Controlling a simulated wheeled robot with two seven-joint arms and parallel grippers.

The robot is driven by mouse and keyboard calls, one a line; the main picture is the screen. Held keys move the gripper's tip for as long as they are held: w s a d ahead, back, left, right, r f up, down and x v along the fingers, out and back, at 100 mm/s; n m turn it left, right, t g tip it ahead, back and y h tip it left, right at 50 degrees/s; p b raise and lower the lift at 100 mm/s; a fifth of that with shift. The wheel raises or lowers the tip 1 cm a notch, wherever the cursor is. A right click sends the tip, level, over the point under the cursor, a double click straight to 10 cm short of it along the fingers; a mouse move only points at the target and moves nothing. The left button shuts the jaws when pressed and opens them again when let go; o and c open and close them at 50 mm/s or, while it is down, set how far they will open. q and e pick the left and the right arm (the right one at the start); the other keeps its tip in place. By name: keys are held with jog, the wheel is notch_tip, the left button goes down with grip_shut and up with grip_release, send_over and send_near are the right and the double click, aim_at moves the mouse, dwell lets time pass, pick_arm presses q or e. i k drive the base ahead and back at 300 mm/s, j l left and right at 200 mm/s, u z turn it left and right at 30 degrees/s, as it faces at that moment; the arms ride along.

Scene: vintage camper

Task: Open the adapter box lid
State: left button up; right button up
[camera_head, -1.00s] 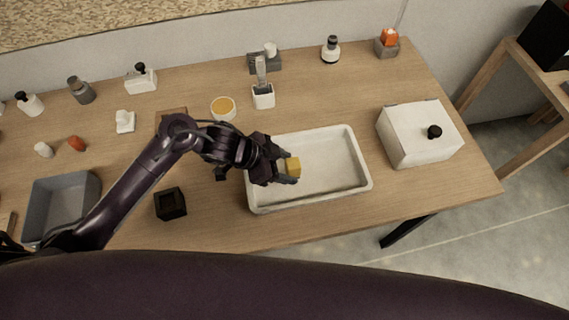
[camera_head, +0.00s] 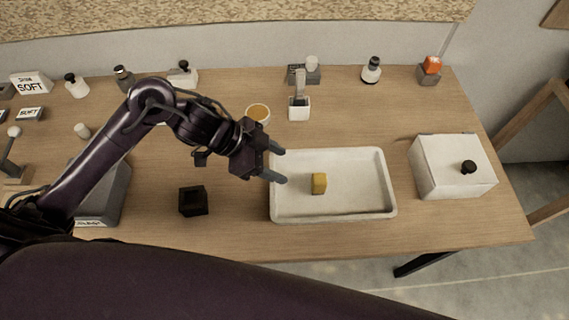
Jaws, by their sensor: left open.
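The adapter box is most likely the white box (camera_head: 438,180) at the right end of the table. Its lid (camera_head: 450,153) lies flat on top and looks closed, with a round black knob (camera_head: 468,167) on it. My left gripper (camera_head: 280,164) is open and empty, with its fingers over the left rim of the white tray (camera_head: 385,205). The white box is well to the right of the gripper. My right gripper is not in view.
A small black open box (camera_head: 193,201) stands left of the tray. A round cup with orange contents (camera_head: 258,113) and a white holder (camera_head: 299,112) stand behind the tray. Several bottles line the back edge. A grey bin (camera_head: 116,198) is partly behind my left arm.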

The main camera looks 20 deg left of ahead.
aim_at(453, 160)
jog(key=k, duration=1.5)
